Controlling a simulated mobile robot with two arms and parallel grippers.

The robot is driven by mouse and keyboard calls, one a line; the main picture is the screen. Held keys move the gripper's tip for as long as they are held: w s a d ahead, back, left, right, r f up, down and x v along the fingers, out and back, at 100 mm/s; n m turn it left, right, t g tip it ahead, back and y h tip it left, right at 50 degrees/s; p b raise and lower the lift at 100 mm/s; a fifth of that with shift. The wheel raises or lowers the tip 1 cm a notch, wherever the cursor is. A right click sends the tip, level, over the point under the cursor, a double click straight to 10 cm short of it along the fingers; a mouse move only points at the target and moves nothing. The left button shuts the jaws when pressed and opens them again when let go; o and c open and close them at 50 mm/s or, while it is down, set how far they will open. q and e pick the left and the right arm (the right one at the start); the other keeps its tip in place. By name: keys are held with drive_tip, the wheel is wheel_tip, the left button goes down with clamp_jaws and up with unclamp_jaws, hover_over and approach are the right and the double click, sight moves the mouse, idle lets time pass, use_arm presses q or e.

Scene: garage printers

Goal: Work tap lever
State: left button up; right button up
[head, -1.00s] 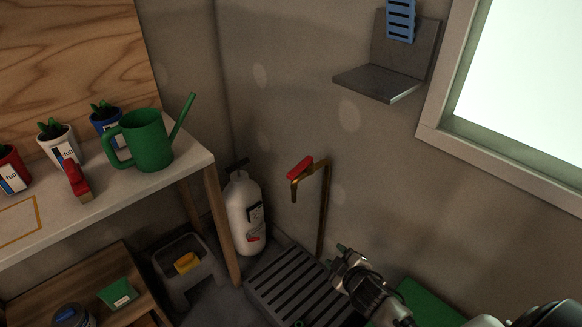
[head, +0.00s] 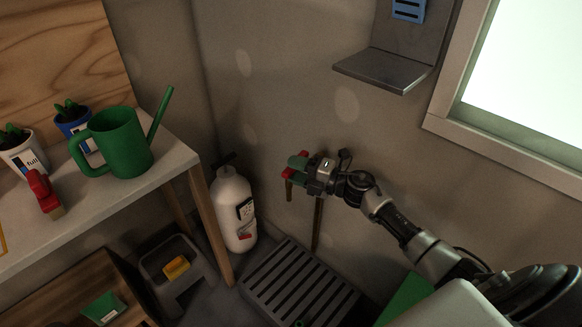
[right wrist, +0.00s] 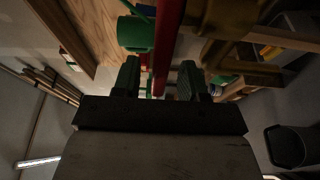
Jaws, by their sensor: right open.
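The tap lever (head: 288,173) is red and sits on top of a brass tap (head: 317,222) with a bent spout, against the wall. My right gripper (head: 298,161) is at the lever and hides much of it and the tap's top. In the right wrist view the red lever (right wrist: 168,38) runs down between the two green fingertips of my open right gripper (right wrist: 160,78). I cannot tell whether a finger touches it. Brass tap parts (right wrist: 240,68) show right of the fingers there. My left gripper is not in view.
A slatted grey grate (head: 290,285) lies below the tap. A white cylinder (head: 233,208) stands left of it. A green watering can (head: 122,142) and potted plants are on the bench (head: 150,178). A metal wall shelf (head: 385,70) is above.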

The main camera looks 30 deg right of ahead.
drive_tip(key=shift+w+a, duration=0.4)
drive_tip(key=shift+w, duration=0.15)
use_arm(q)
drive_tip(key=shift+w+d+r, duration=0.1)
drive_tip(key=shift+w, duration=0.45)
